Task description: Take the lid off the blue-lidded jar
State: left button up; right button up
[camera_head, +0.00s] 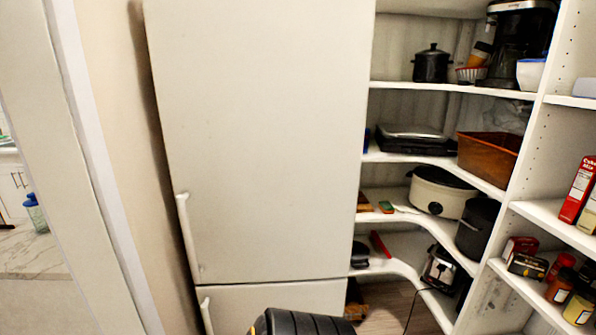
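A jar with a blue lid (31,197) shows small at the far left, through the doorway. Its greenish-blue body (38,218) stands upright on or beside a pale marbled counter (35,252). The lid appears to be on the jar, but it is too small to see in detail. The door frame is close to the jar's right side in the picture. Neither of my grippers can be made out in this view.
A white fridge (260,140) fills the middle, beside a beige wall (115,130). White corner shelves (455,90) at right hold a black pot (431,66), a brown bin (488,155), a slow cooker (437,196) and several packages. The doorway's white frame (85,130) stands at left.

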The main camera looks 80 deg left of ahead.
aim_at(32, 201)
jog(key=u, duration=4.5)
